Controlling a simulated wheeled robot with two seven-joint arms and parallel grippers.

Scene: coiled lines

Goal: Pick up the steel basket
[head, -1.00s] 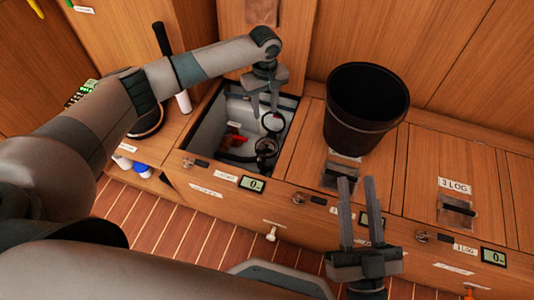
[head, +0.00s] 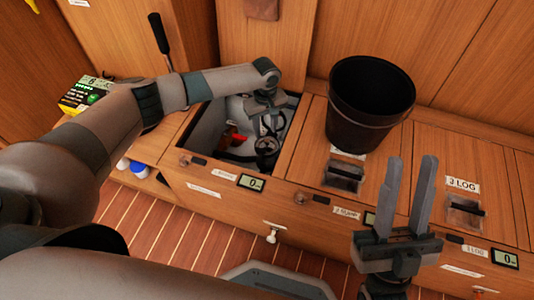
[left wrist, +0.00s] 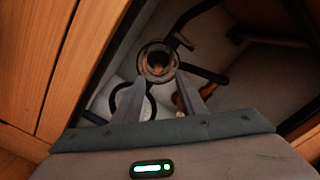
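In the open compartment, a dark round pot (head: 266,150) with a greyish metal rim faces up; it also shows in the left wrist view (left wrist: 157,62) with a brownish inside. The steel basket appears to be in or part of this round piece, but I cannot tell its edges clearly. My left gripper (head: 267,128) reaches down into the compartment, just above the pot. In the left wrist view its two fingers (left wrist: 166,88) are apart, pointing at the pot's near side with nothing between them. My right gripper (head: 411,190) is open and empty over the counter front.
The compartment walls (head: 205,128) surround my left gripper closely. A red-handled item (head: 234,139) and dark hoses lie inside. A black bucket (head: 369,105) stands on the closed lid to the right. Latched lids (head: 462,207) and small displays line the counter.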

